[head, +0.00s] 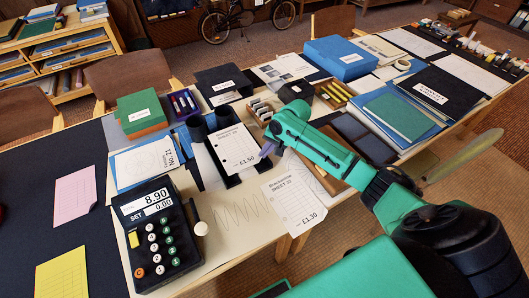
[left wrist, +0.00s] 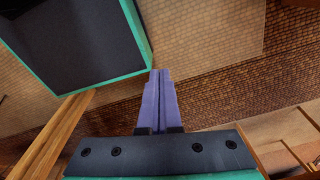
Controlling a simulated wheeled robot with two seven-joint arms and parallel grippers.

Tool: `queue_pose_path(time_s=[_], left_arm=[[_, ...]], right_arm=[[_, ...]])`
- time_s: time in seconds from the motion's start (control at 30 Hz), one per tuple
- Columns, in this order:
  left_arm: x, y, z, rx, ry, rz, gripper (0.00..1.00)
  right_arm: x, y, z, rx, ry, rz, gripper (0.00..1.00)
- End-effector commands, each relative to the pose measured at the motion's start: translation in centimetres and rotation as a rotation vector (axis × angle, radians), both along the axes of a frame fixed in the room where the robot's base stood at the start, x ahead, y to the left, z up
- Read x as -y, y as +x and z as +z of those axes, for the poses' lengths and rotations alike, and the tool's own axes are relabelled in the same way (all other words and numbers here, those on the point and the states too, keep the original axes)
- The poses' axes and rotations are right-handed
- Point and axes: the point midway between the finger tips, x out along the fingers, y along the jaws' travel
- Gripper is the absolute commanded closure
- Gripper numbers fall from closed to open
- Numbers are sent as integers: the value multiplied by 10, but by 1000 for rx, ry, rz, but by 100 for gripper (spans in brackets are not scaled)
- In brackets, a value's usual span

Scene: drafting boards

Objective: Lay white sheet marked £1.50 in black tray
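The white sheet marked £1.50 (head: 237,146) lies flat over the black tray (head: 233,181), whose dark ends stick out past its front and back edges. I cannot tell whether the sheet rests in the tray or is just above it. My right gripper (head: 266,149) reaches in from the right, its purple fingertips at the sheet's right edge. Whether they pinch the sheet is too small to see. My left gripper (left wrist: 160,75) shows in the left wrist view with its purple fingers together and nothing between them, above the brown floor.
A sheet marked £1.30 (head: 293,199) lies just right of the tray, near the table edge. A calculator-like till (head: 160,234) stands at front left. A green box (head: 141,114), black box (head: 222,84) and blue box (head: 339,58) stand behind. Pink (head: 75,194) and yellow (head: 62,273) sheets lie left.

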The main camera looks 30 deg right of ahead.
Motion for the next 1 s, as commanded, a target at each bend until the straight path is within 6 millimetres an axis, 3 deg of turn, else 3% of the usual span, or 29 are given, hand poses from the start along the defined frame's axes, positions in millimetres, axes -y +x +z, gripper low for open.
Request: queue_pose_path(time_s=[0.03, 0.33, 0.83, 0.93, 1.0], left_arm=[[-1, 1, -11, 1, 1, -1, 100], [-8, 2, -40, 2, 10, -1, 100], [-10, 0, -40, 0, 14, 3, 100], [-10, 0, -40, 0, 14, 3, 100], [-10, 0, -40, 0, 14, 3, 100]], right_arm=[[0, 0, -10, 1, -1, 1, 100], [0, 0, -32, 1, -1, 2, 100], [-1, 0, -46, 0, 0, 2, 100], [-1, 0, -46, 0, 0, 2, 64], [-1, 0, -46, 0, 0, 2, 64]])
